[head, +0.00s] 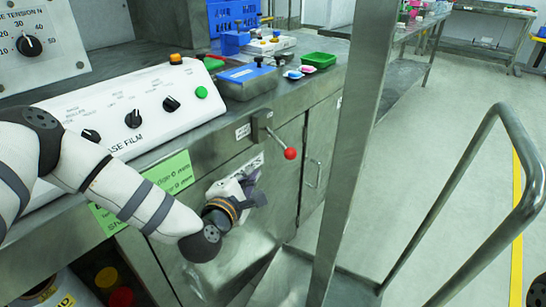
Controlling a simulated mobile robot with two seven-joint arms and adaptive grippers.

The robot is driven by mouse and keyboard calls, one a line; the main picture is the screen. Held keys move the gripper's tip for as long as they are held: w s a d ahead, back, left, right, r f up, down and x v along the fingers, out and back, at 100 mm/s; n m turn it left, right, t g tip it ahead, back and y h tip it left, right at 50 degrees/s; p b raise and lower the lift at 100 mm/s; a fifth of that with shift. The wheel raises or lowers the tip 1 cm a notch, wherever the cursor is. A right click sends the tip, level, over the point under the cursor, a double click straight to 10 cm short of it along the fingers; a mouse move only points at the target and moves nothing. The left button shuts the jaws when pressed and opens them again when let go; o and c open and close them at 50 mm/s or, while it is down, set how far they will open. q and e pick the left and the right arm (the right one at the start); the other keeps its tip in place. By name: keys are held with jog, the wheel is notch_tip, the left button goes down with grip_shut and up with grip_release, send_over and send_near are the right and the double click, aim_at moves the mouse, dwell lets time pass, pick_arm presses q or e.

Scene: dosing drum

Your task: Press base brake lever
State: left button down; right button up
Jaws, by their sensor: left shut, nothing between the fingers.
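The lever with a red ball knob (290,154) sticks out from a small grey bracket on the front of the steel cabinet. A label beside the bracket is too small to read. My left arm comes in from the left, and my left gripper (254,186) is shut and empty in front of the cabinet face. In the picture it sits below and to the left of the red knob, apart from it. My right gripper is not in view.
A white control panel (150,108) with black knobs tops the cabinet. A green tray (319,60) lies on the counter. A steel post (345,150) stands right of the lever, with a bent handrail (450,185) further right.

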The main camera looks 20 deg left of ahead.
aim_at(280, 143)
pick_arm(q)
jog(key=w+f+b, duration=0.2)
jog(key=w, duration=0.8)
jog(key=d+r+p, duration=0.1)
jog(key=s+d+p, duration=0.1)
jog(key=d, duration=0.1)
jog(key=shift+s+r, duration=0.1)
jog(key=shift+r, duration=0.3)
